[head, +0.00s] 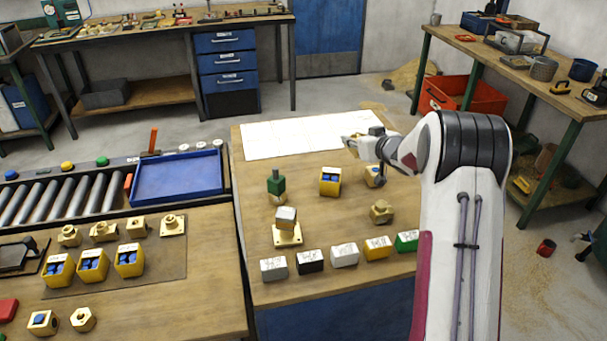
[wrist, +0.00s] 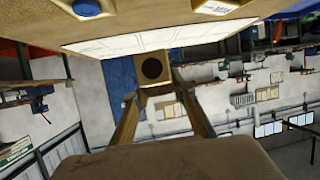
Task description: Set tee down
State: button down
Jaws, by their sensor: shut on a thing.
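My gripper (wrist: 159,95) is shut on a brass piece with a round dark bore, which I take to be the tee (wrist: 152,69). The bore faces the wrist camera between the two fingertips. In the head view my gripper (head: 362,145) is over the back right part of the middle table (head: 320,277), by the right end of a white sheet (head: 300,136). The held piece is small there and partly hidden by the fingers. In the wrist view the sheet (wrist: 140,43) lies beyond the piece. I cannot tell the gap to the table.
A yellow block with blue inserts (head: 330,181), a green-topped piece (head: 276,185), a brass fitting (head: 381,212) and a square-based fixture (head: 287,238) stand on the table. Several labelled blocks (head: 344,255) line the front. An empty blue tray (head: 178,176) is left. The sheet looks clear.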

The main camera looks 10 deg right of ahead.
jog(key=w+a+n+y, duration=0.1)
jog(key=w+a, duration=0.1)
jog(key=a, duration=0.5)
jog(key=w+a+r+n+y, duration=0.1)
jog(key=w+a+y, duration=0.1)
jog(key=a, duration=0.5)
jog(key=shift+a+r+n+g, duration=0.25)
jog(key=shift+a+n+g, duration=0.05)
jog(key=shift+a+n, duration=0.1)
jog(key=shift+d, duration=0.1)
jog(key=shift+f, duration=3.15)
jog(key=shift+f, duration=0.1)
jog(key=shift+f, duration=1.75)
